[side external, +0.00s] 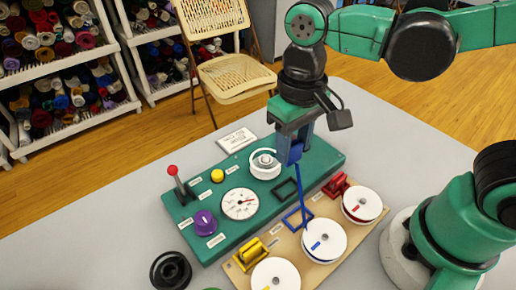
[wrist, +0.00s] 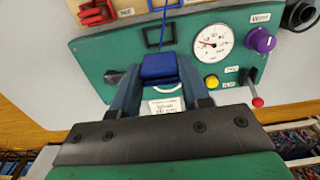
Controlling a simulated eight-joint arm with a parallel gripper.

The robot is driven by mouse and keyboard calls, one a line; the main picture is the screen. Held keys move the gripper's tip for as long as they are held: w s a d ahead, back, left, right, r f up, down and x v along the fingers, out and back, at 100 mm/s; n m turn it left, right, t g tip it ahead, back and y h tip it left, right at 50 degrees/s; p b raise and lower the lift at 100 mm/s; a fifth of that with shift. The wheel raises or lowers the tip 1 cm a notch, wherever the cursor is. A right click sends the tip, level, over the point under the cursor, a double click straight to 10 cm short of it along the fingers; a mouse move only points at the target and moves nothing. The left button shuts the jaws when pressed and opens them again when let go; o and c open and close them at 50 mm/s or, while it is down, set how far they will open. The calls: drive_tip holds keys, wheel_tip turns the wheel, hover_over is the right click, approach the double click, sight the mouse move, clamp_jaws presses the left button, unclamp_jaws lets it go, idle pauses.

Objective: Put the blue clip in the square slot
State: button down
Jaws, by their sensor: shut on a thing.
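My gripper (side external: 287,150) is shut on the blue clip (side external: 296,152) and holds it above the green panel. In the wrist view the blue clip (wrist: 159,68) sits between the two fingers of my gripper (wrist: 158,82). A blue cord (side external: 301,190) runs from the clip down to the blue-marked white reel (side external: 326,240). The square slot (side external: 287,190), a black frame on the green panel, lies below the clip and looks empty.
The green panel (side external: 223,165) carries a red-knobbed lever (side external: 174,172), yellow button (side external: 217,176), gauge (side external: 239,204), purple knob (side external: 205,222) and white ring (side external: 265,164). A wooden board (side external: 294,244) holds a blue frame (side external: 297,218), a yellow clip (side external: 250,253), a red clip (side external: 335,186) and reels.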

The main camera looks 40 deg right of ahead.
sight(293, 145)
drive_tip(key=shift+f, duration=3.8)
drive_tip(key=shift+f, duration=0.1)
drive_tip(key=shift+c, duration=2.1)
unclamp_jaws()
wheel_tip(293, 145, up, 12)
drive_tip(key=w+d+f+t, duration=0.2)
drive_tip(key=w+d+t, duration=0.1)
drive_tip(key=d+t, duration=0.4)
drive_tip(key=shift+d+f, duration=0.2)
drive_tip(key=shift+d, duration=1.05)
